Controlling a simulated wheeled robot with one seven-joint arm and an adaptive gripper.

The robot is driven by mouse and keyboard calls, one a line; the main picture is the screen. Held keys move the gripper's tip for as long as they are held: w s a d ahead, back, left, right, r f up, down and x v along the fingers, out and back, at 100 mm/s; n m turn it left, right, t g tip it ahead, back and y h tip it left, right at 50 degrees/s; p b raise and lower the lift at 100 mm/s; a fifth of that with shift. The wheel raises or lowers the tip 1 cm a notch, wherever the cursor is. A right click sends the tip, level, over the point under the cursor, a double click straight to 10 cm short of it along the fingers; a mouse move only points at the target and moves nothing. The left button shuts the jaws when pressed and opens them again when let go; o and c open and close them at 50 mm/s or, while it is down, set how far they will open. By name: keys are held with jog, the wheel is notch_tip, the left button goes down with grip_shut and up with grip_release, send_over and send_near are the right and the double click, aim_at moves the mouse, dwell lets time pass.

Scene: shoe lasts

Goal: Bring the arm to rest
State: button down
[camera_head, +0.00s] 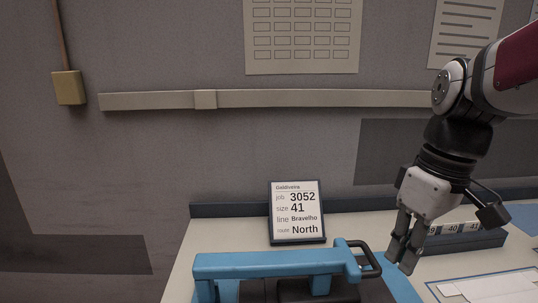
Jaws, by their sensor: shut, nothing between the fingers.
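My arm comes in from the upper right of the head view, with its wrist bent so that the gripper points down. My gripper (402,254) is shut and empty. Its fingertips hang just right of the black loop handle on a blue frame (275,263). I cannot tell whether the fingers touch anything below them.
A job sign (296,212) reading 3052, size 41, Bravelho, North stands on the pale table (240,230). A dark rack with size labels (470,238) lies behind my gripper. A blue-edged sheet (490,288) lies front right. The wall is behind; table left of the sign is clear.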

jog(key=s+a+m+t+h, duration=0.1)
jog(key=s+m+t, duration=0.3)
jog(key=s, duration=0.5)
jog(key=shift+s+f+m, duration=0.2)
jog(key=shift+f+m, duration=0.25)
jog(key=shift+m, duration=0.45)
